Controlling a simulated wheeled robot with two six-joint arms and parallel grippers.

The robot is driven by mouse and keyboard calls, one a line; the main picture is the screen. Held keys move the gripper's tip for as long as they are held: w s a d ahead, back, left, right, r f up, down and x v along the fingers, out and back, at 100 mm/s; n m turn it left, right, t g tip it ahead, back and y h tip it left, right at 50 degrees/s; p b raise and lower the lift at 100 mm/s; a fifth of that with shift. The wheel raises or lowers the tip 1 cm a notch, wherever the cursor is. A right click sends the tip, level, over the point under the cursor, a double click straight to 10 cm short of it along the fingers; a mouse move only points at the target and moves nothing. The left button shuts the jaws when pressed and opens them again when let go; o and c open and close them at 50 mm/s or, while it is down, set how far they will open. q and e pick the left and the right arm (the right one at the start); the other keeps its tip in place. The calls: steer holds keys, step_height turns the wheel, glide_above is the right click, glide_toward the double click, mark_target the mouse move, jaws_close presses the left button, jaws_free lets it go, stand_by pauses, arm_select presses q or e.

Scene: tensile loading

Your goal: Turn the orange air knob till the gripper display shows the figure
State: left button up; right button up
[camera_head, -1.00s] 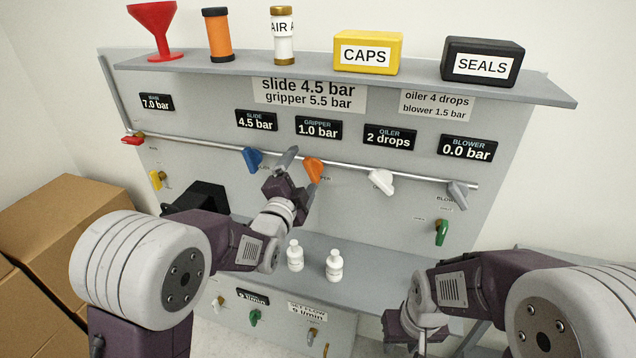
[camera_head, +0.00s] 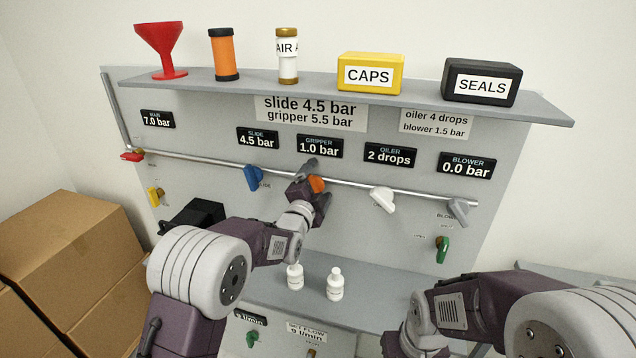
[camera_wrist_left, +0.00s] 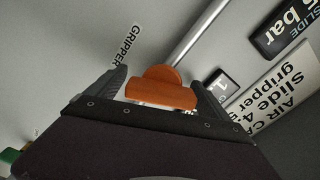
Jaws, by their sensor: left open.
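The orange air knob (camera_head: 317,183) sits on the pipe below the gripper display (camera_head: 320,147), which reads 1.0 bar. A sign (camera_head: 311,112) above calls for slide 4.5 bar and gripper 5.5 bar. My left gripper (camera_head: 314,182) is open at the orange knob, with a finger on either side. In the left wrist view the knob (camera_wrist_left: 162,90) stands between the two open fingers, with gaps showing beside it. Its lower part is hidden by the gripper body. My right arm shows at the lower right, but its fingertips cannot be made out.
A blue knob (camera_head: 253,178) is to the left and a white knob (camera_head: 382,199) to the right on the same pipe (camera_head: 215,163). A grey knob (camera_head: 458,211) is at the far right.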

arm_select(q)
steer(key=c, duration=1.4)
steer(key=shift+o, duration=0.2)
